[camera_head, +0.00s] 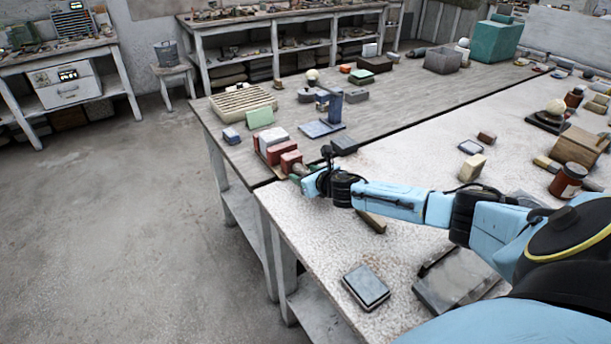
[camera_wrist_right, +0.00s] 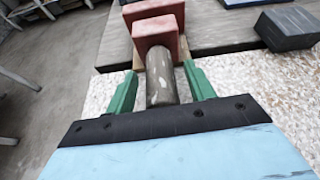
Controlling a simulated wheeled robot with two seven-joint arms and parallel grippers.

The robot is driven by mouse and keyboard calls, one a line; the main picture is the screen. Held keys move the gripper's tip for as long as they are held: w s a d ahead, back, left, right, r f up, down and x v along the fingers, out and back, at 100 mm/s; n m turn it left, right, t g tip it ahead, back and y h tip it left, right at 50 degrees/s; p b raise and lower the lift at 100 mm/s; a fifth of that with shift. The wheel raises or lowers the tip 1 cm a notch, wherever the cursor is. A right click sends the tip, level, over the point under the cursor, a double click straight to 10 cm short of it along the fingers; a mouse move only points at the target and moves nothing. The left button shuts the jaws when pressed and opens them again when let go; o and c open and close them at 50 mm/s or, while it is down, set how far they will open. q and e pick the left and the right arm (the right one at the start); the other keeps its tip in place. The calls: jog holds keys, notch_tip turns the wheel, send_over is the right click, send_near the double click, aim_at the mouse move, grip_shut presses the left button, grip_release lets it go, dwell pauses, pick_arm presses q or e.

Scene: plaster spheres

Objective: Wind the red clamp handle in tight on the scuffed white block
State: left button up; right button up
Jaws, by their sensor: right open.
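The red clamp (camera_head: 289,160) sits at the table's left edge in the head view, with a pale whitish block (camera_head: 272,137) among its red parts. In the right wrist view its red blocks (camera_wrist_right: 157,33) stand ahead, and a grey-brown round bar (camera_wrist_right: 161,84) sticks out from the nearer one towards me. My right gripper (camera_head: 303,173) is at the near end of the clamp. In the right wrist view its green fingers (camera_wrist_right: 160,70) are open, one on each side of the bar, with gaps showing. The white block is not clear there. My left gripper is out of view.
A dark block (camera_head: 344,145) lies on the table close to my right gripper; it also shows in the right wrist view (camera_wrist_right: 288,27). A blue stand (camera_head: 323,127) and a slatted tray (camera_head: 243,102) are behind. Open floor lies left of the table edge.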

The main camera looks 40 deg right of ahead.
jog(key=c, duration=1)
jog(key=shift+d+m+y, duration=0.15)
jog(key=shift+m+y, duration=0.55)
jog(key=shift+m, duration=0.2)
jog(key=shift+d+m+t+y+b, duration=0.1)
jog(key=shift+m+t+y+b, duration=0.3)
jog(key=shift+m+y+b, duration=0.75)
jog(key=shift+m+p, duration=0.3)
jog(key=shift+m, duration=0.05)
jog(key=o, duration=1)
